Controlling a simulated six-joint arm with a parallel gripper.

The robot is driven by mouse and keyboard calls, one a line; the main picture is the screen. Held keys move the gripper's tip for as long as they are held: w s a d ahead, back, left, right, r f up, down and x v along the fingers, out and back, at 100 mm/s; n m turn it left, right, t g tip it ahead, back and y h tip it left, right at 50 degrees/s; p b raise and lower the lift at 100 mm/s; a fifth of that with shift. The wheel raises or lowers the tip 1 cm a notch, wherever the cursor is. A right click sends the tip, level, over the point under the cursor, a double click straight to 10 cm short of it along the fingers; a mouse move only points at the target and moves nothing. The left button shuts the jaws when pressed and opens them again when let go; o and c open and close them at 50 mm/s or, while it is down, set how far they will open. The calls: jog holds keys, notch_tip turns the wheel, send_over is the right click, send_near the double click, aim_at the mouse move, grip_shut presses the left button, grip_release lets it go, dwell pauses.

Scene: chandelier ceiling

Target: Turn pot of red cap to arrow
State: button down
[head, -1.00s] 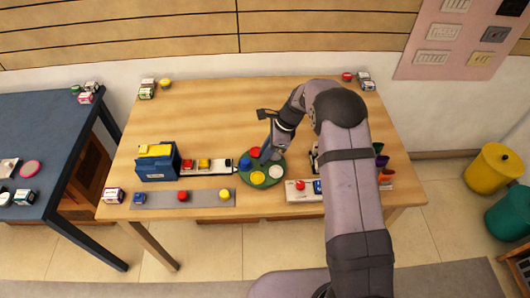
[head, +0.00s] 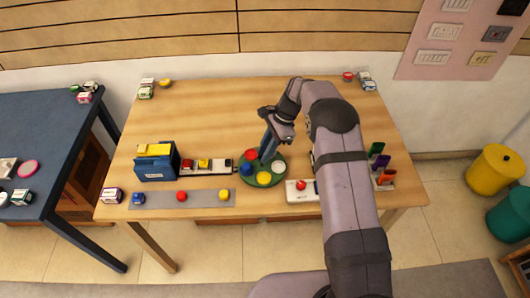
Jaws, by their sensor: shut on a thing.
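A round green turntable (head: 273,181) stands near the middle of the wooden table. It bears pots with a red cap (head: 252,154), a blue cap (head: 246,169), a yellow cap (head: 263,178) and a white cap (head: 277,166). The red cap is at the back left of the disc, the blue one at its left. A small white arrow tip (head: 235,169) points at the disc's left edge. My gripper (head: 266,156) reaches down over the back of the disc, right of the red cap. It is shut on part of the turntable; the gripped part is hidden.
A blue box (head: 157,168) and a strip with toy cars stand at the left. A white block (head: 297,196) and coloured upright pieces (head: 378,160) stand at the right. The back middle is clear.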

jog(key=shift+w+a+n+g+h+b, duration=0.1)
jog(key=shift+w+n+g+h+b, duration=0.15)
jog(key=shift+n, duration=0.6)
jog(key=shift+n+g+h+b, duration=0.15)
jog(key=shift+n+g+b, duration=0.15)
jog(key=shift+n, duration=0.55)
jog(key=shift+a+n+g+h+b, duration=0.1)
jog(key=shift+n+g+h+b, duration=0.25)
jog(key=shift+n, duration=1.05)
jog(key=shift+r+n, duration=0.1)
jog(key=shift+n, duration=0.3)
jog(key=c, duration=1.6)
grip_release()
jog(key=shift+o, duration=0.2)
notch_tip(320, 180, up, 10)
jog(key=p, duration=0.4)
